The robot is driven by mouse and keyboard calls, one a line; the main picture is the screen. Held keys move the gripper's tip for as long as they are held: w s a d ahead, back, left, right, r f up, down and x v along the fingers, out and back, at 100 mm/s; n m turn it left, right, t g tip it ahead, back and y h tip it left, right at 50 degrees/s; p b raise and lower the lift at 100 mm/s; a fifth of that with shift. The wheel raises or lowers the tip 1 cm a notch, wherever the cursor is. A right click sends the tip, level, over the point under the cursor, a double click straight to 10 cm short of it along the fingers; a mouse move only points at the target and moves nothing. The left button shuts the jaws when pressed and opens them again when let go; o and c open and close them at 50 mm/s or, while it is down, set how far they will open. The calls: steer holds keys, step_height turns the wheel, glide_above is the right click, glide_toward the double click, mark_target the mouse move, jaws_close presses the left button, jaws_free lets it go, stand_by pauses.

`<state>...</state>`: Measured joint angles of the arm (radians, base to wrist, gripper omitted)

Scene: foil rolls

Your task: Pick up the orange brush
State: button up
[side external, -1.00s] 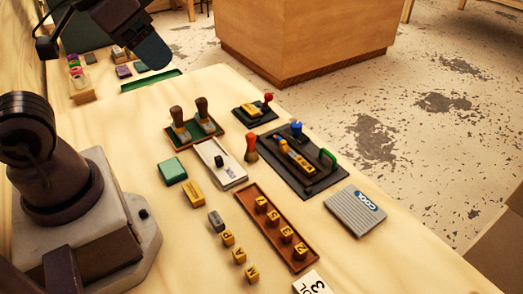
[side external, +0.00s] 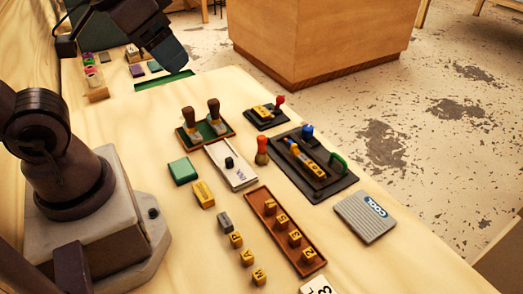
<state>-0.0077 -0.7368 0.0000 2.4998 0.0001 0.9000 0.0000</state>
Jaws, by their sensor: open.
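A small upright piece with an orange-red knob (side external: 262,150) stands on the table, just left of the black tray. It looks most like the orange brush, though its bristles cannot be made out. A yellow-orange tool (side external: 306,160) lies in the black tray (side external: 318,190). My gripper (side external: 170,57) is at the top left, raised over the far end of the table, well apart from both. It is empty and open; its fingers are dark and partly overlap in this view.
Two brown-handled stamps (side external: 201,118) stand in a green-lined tray left of the knob, with a white box (side external: 231,167) nearer.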

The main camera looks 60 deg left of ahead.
steer(key=w+a+f+g, duration=0.1)
steer(key=w+f+g, duration=0.2)
steer(key=f, duration=0.1)
steer(key=m+g, duration=0.3)
steer(key=m, duration=1.2)
glide_toward(262, 137)
steer(key=shift+s+d, duration=0.15)
steer(key=shift+s, duration=0.1)
steer(key=shift+w+f+m+t, duration=0.1)
steer(key=shift+m+t, duration=0.05)
steer(key=shift+m, duration=0.45)
steer(key=shift+w+f+m+t, duration=0.1)
steer(key=shift+w+m+t, duration=0.05)
steer(key=shift+m, duration=0.45)
step_height(262, 137, down, 7)
steer(key=shift+f, duration=0.1)
steer(key=shift+s+f, duration=0.15)
steer(key=shift+f, duration=1.15)
steer(key=shift+s+f, duration=0.1)
steer(key=shift+f, duration=1.25)
steer(key=c, duration=1)
steer(key=shift+r, duration=0.1)
